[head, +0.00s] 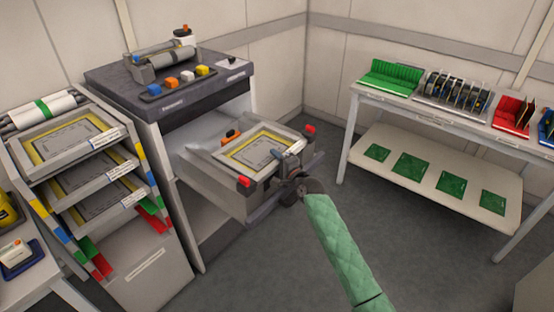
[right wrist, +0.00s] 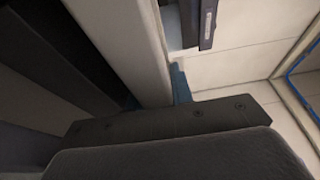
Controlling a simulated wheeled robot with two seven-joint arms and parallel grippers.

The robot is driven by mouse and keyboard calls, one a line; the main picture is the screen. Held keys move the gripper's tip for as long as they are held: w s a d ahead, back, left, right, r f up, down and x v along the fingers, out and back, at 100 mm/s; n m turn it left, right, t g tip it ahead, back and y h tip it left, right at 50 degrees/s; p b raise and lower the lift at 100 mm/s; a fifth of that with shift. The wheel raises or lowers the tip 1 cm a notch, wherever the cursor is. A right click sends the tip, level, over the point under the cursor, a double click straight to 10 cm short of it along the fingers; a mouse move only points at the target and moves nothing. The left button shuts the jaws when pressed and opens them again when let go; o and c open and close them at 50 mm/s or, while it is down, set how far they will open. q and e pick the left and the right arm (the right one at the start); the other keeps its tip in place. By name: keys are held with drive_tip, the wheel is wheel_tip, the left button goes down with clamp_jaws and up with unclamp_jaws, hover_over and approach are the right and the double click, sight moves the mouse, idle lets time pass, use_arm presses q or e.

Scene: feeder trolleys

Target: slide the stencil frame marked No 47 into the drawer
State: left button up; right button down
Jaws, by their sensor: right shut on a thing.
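The stencil frame (head: 262,146), grey with a yellow inner border, lies in the pulled-out drawer (head: 208,172) of the dark-topped machine. I cannot read a number on it. My right gripper (head: 290,160) is at the frame's front right edge and is shut on it; the gripper hides that part of the edge. In the right wrist view a pale grey bar (right wrist: 130,45), likely the frame's edge, runs to the teal fingertip (right wrist: 181,85). My left gripper is not in view.
Red blocks (head: 244,182) mark the drawer's front corners, and an orange-and-black item (head: 231,136) sits behind the frame. A sloped rack (head: 30,180) at left holds several similar frames. A bench (head: 440,107) with trays stands at right. Floor (head: 250,270) between them is clear.

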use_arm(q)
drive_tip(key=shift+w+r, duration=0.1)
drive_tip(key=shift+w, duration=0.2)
use_arm(e)
drive_tip(key=shift+w+a, duration=0.15)
drive_tip(key=shift+a, duration=0.05)
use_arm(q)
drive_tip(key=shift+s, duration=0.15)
use_arm(e)
drive_tip(key=shift+w+a, duration=0.15)
drive_tip(key=c, duration=1.3)
unclamp_jaws()
drive_tip(key=shift+o, duration=0.8)
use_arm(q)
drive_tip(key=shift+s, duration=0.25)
use_arm(e)
drive_tip(key=shift+o, duration=0.2)
drive_tip(key=o, duration=0.9)
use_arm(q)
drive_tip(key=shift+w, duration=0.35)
use_arm(e)
drive_tip(key=shift+f, duration=0.1)
drive_tip(key=shift+c, duration=0.2)
drive_tip(key=shift+c, duration=0.2)
